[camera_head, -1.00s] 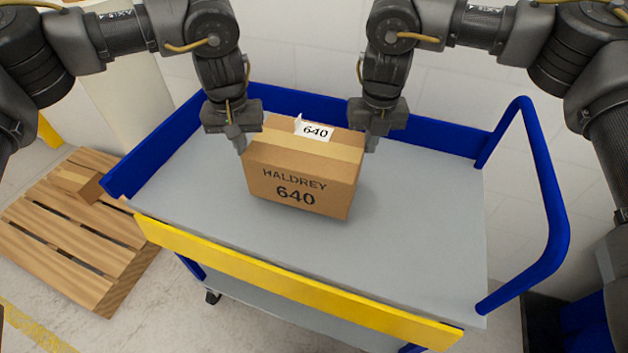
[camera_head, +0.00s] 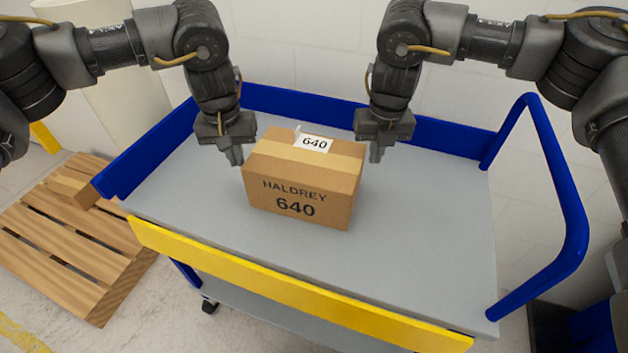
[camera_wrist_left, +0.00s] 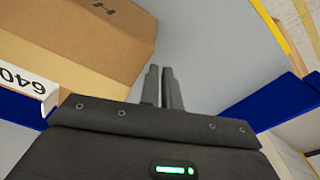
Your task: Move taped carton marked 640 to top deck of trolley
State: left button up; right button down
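The brown taped carton (camera_head: 303,185), printed HALDREY 640 with a white 640 label on top, sits upright on the grey top deck (camera_head: 420,240) of the trolley. In the left wrist view the carton (camera_wrist_left: 90,40) fills the upper left. My left gripper (camera_head: 237,156) is just left of the carton, its two fingers close together with nothing between them. In the left wrist view its fingers (camera_wrist_left: 162,88) stand clear of the carton's side. My right gripper (camera_head: 375,152) is just right of the carton, a small gap from it, its fingers together and empty.
The trolley has blue rims (camera_head: 290,105) at the back and left, a yellow front bar (camera_head: 290,285) and a blue handle (camera_head: 570,215) on the right. The deck right of the carton is clear.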

pick_arm(q)
jog(key=o, duration=0.3)
pick_arm(e)
jog(key=c, duration=2.1)
grip_release()
jog(key=shift+d, duration=0.1)
pick_arm(q)
jog(key=shift+a, duration=0.1)
pick_arm(e)
jog(key=o, duration=0.4)
pick_arm(q)
notch_tip(320, 180, up, 12)
jog(key=shift+s, duration=0.4)
pick_arm(e)
jog(key=r, duration=1.2)
jog(key=shift+s, duration=0.35)
jog(key=shift+d, duration=0.1)
